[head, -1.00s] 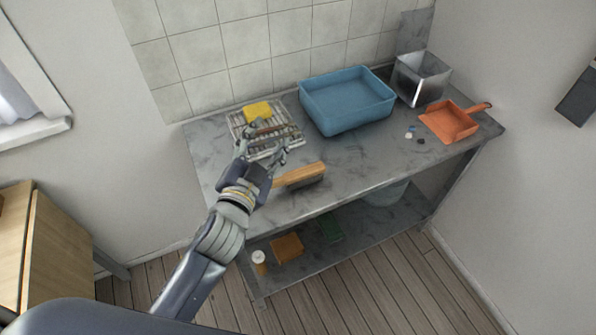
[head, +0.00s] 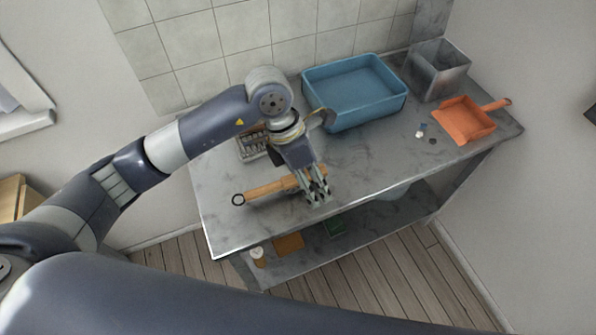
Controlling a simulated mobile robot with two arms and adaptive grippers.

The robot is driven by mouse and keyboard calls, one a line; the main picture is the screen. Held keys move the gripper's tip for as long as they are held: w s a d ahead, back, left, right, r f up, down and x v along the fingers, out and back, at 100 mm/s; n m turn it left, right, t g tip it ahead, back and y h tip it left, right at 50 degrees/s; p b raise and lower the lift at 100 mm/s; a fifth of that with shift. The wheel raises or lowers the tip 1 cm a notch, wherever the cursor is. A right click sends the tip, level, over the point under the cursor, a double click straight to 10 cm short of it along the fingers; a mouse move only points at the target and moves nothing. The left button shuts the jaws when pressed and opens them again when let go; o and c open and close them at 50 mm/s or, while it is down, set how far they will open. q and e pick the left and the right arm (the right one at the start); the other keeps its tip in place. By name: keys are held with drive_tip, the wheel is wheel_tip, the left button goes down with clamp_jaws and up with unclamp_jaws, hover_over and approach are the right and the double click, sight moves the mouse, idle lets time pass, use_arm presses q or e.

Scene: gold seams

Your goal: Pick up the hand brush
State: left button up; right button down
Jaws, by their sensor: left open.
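The hand brush (head: 265,189) lies on the grey worktop near its front edge. Its wooden handle points left and ends in a dark ring. My left gripper (head: 318,196) is open and points down over the brush's right end, with its fingers at or just above it. The gripper hides most of the brush head, and I cannot tell whether the fingers touch it. My right gripper is not in view.
A blue basin (head: 352,88) stands at the back of the worktop (head: 375,160). A metal bin (head: 437,68) and an orange dustpan (head: 465,120) are at the right, with small bits beside the pan. A wire rack (head: 251,145) is partly hidden behind my arm. A shelf with several items lies below.

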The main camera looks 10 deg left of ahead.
use_arm(q)
drive_tip(key=w+a+y, duration=0.1)
drive_tip(key=a, duration=0.1)
drive_tip(key=w+a+y, duration=0.1)
drive_tip(key=a, duration=0.2)
drive_tip(key=w+a+y, duration=0.1)
drive_tip(key=a, duration=0.1)
drive_tip(key=shift+w+a+t+y, duration=0.35)
drive_tip(key=shift+a+t+y, duration=0.05)
drive_tip(key=p, duration=0.1)
hover_over(280, 183)
drive_tip(key=f, duration=0.4)
drive_tip(key=shift+s+f, duration=0.3)
drive_tip(key=f+p, duration=0.1)
drive_tip(key=f, duration=0.2)
drive_tip(key=f+p, duration=0.1)
drive_tip(key=f, duration=0.1)
drive_tip(key=shift+w+f+p, duration=0.2)
drive_tip(key=shift+w+p, duration=0.05)
drive_tip(key=shift+p, duration=0.1)
drive_tip(key=shift+f, duration=0.3)
drive_tip(key=c, duration=1.2)
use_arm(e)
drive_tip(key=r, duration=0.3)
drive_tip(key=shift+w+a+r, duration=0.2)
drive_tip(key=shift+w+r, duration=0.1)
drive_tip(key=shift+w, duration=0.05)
